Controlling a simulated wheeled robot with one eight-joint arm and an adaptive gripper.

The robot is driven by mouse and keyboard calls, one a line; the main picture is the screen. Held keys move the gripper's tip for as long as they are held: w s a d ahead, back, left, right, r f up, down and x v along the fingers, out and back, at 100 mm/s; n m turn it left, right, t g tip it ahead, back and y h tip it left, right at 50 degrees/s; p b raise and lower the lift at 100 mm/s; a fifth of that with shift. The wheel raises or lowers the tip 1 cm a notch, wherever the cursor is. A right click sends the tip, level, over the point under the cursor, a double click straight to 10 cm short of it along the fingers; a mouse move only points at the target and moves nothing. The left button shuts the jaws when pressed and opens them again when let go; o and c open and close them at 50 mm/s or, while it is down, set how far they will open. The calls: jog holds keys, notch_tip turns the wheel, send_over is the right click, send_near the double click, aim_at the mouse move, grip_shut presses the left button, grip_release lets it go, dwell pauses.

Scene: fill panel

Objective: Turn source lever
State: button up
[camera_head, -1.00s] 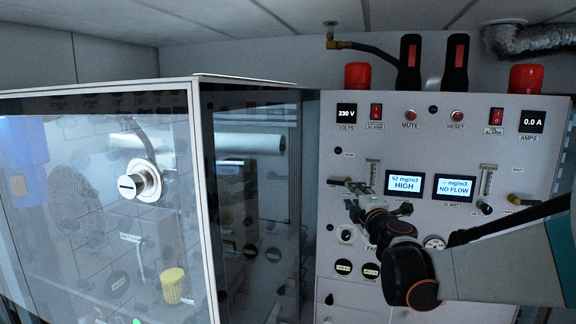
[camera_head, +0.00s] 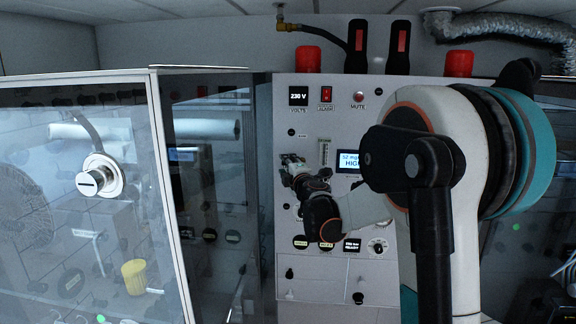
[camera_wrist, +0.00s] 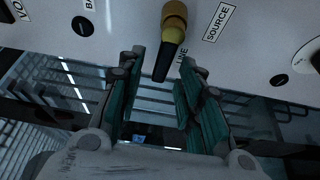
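The source lever (camera_wrist: 165,62) is a dark handle on a yellow-and-brass valve fitting (camera_wrist: 174,22) on the pale panel. In the wrist view it points down and slightly left, beside the labels LINE and SOURCE. My gripper (camera_wrist: 161,72) is open, with one green-padded finger on each side of the lever's end. I see no clear contact between finger and lever. In the head view my gripper (camera_head: 293,168) is at the panel's left part, left of the lit HIGH display (camera_head: 350,162). There it and my arm hide the lever.
A glass-fronted cabinet (camera_head: 160,75) stands just left of the panel (camera_head: 285,120). My arm covers the panel's right half. Dials (camera_head: 378,247), red lamps (camera_head: 308,60) and a MUTE button (camera_head: 358,97) sit around the gripper's area. A hose (camera_head: 318,33) hangs above.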

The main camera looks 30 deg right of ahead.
jog(key=shift+s+d+r, duration=0.15)
jog(key=shift+s+r, duration=0.05)
jog(key=shift+s, duration=0.05)
jog(key=shift+w+d+f, duration=0.25)
jog(key=shift+w+d, duration=0.05)
jog(key=shift+w, duration=0.15)
jog(key=shift+c, duration=0.3)
jog(key=shift+s+r, duration=0.15)
jog(key=shift+s, duration=0.15)
grip_shut()
jog(key=shift+w+a, duration=0.1)
